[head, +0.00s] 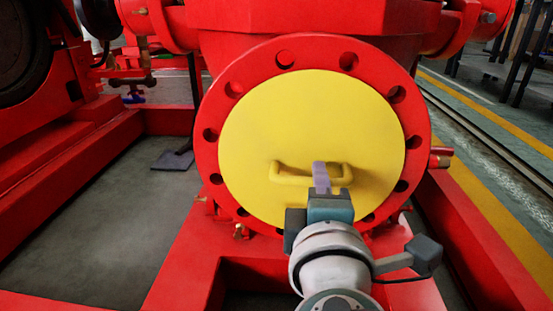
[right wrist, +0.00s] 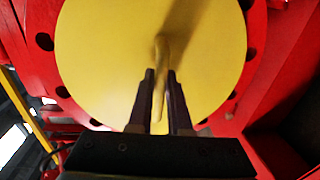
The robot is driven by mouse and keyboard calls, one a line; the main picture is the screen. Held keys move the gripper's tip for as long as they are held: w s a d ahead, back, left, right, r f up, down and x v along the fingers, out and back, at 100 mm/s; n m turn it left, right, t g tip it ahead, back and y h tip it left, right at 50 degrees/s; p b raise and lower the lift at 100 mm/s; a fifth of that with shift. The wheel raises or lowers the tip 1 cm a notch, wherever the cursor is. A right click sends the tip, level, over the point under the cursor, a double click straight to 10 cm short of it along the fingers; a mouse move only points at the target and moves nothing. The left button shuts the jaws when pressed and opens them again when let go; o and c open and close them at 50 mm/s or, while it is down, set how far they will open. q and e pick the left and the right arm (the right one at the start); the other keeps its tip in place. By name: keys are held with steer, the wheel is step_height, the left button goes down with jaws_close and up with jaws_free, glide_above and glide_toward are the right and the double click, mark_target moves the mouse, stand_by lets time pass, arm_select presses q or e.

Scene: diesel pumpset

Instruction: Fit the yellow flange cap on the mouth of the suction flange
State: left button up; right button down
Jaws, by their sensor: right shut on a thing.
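The yellow flange cap (head: 310,130) is a large round disc with a bar handle (head: 290,178) on its face. It stands upright in front of the red suction flange (head: 228,88), and the flange's ring of bolt holes shows all round it. The cap looks roughly centred; I cannot tell whether it touches the flange. My right gripper (head: 321,178) is shut on the cap's handle. In the right wrist view the two dark fingers (right wrist: 160,100) lie on either side of the handle, and the cap (right wrist: 110,50) fills the middle. The flange mouth is hidden behind the cap. My left gripper is not in view.
Red frame beams (head: 180,270) run below and to both sides of the flange. Small brass fittings (head: 239,232) stick out near its lower left, and a pipe stub (head: 441,157) sits at its right. Grey floor (head: 110,210) lies open at left.

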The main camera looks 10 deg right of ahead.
steer(key=shift+w, duration=0.1)
stand_by(0.3)
steer(key=c, duration=1.2)
jaws_free()
steer(key=shift+c, duration=0.2)
steer(key=o, duration=0.3)
steer(key=shift+w+d+r, duration=0.1)
steer(key=shift+w, duration=0.15)
steer(key=shift+o, duration=0.8)
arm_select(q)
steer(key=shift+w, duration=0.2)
arm_select(e)
steer(key=shift+s, duration=0.1)
steer(key=shift+o, duration=0.6)
steer(key=o, duration=0.4)
steer(key=shift+s, duration=0.1)
